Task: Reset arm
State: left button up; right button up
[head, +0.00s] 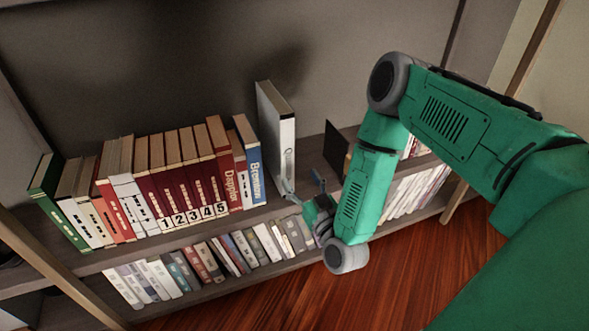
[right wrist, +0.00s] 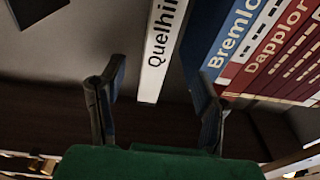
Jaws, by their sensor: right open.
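My right arm comes in from the right in the head view. Its green and dark right gripper (head: 304,188) is open in front of the upper shelf, close to a tall white-spined book (head: 284,150) that stands upright by itself. In the right wrist view the two fingers of the right gripper (right wrist: 157,85) are spread wide. The white spine (right wrist: 160,45), lettered "Quelhi…", shows between them in the picture, with visible gaps on both sides. I see nothing held. My left gripper is in neither view.
A row of books (head: 170,180) stands left of the white book, ending in a blue book (head: 249,160). A dark upright panel (head: 336,150) stands to the right. The lower shelf holds many more books (head: 205,262). Wooden floor (head: 300,300) is open in front.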

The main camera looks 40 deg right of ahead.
jog(key=shift+s+r, duration=0.1)
jog(key=shift+s, duration=0.3)
jog(key=s+a+f+n+g+y+p, duration=0.35)
jog(key=s+a+g+y+p, duration=0.35)
jog(key=a, duration=0.4)
jog(key=s+d+r+g+h+p, duration=0.1)
jog(key=s+g, duration=0.4)
jog(key=s, duration=0.5)
jog(key=s+d+r+g+h+p, duration=0.1)
jog(key=s+d+g+h+p, duration=0.1)
jog(key=s+g, duration=0.4)
jog(key=s+d+m+p, duration=0.1)
jog(key=s, duration=0.3)
jog(key=shift+s+r+g+h, duration=0.2)
jog(key=shift+s+g+h, duration=0.1)
jog(key=shift+s, duration=0.1)
jog(key=shift+d, duration=0.15)
